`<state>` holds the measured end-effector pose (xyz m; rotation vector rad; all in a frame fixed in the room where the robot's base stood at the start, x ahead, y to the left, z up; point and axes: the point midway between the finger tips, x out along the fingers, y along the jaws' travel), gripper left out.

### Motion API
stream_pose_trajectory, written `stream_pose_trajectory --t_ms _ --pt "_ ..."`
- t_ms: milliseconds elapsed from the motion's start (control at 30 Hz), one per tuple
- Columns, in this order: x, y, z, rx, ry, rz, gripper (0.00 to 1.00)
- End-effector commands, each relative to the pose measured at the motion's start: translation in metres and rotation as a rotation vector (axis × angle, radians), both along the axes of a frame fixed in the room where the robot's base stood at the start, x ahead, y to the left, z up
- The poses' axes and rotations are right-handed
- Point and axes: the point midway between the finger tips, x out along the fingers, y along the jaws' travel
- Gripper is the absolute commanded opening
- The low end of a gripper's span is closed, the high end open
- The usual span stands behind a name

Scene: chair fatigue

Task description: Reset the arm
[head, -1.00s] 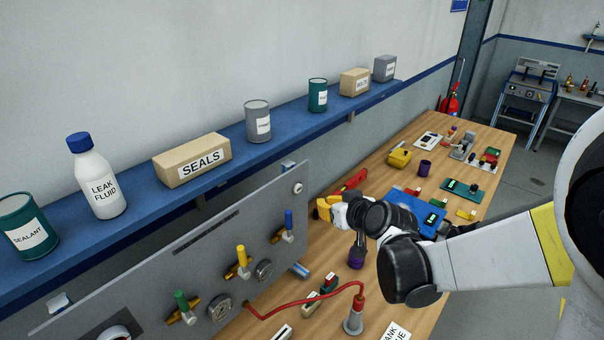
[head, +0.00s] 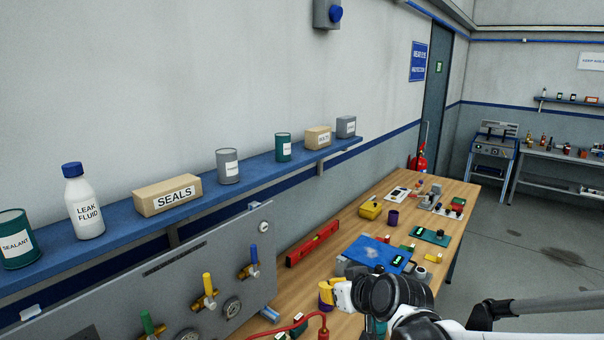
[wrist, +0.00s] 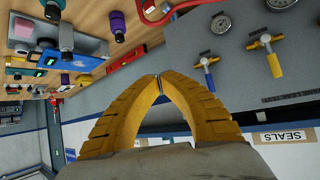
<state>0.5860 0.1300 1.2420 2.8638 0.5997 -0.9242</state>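My gripper (head: 328,292) shows at the lower middle of the head view, over the wooden workbench (head: 303,268), just right of the grey valve panel (head: 172,300). In the wrist view its two yellow fingers (wrist: 159,77) meet at the tips, with nothing seen between them. The wrist picture is upside down, with the bench at the top left. My arm runs from the gripper to the lower right of the head view.
The panel carries a blue-handled valve (head: 249,262) and a yellow-handled valve (head: 207,288). A red level (head: 313,245) and a blue mat (head: 372,253) lie on the bench. A blue shelf (head: 118,220) holds containers along the wall. Open floor (head: 510,240) lies at right.

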Motion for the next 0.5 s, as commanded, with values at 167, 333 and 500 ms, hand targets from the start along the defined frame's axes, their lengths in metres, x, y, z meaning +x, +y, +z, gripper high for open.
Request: stream_pose_trajectory --t_ms 167,333,500 --pt "-0.039 -0.025 -0.024 -0.021 0.065 -0.055 0.0" --pt "-0.1 -0.06 -0.063 -0.053 0.161 -0.15 0.0" --pt "-0.166 -0.097 -0.108 -0.087 0.253 -0.269 0.0"
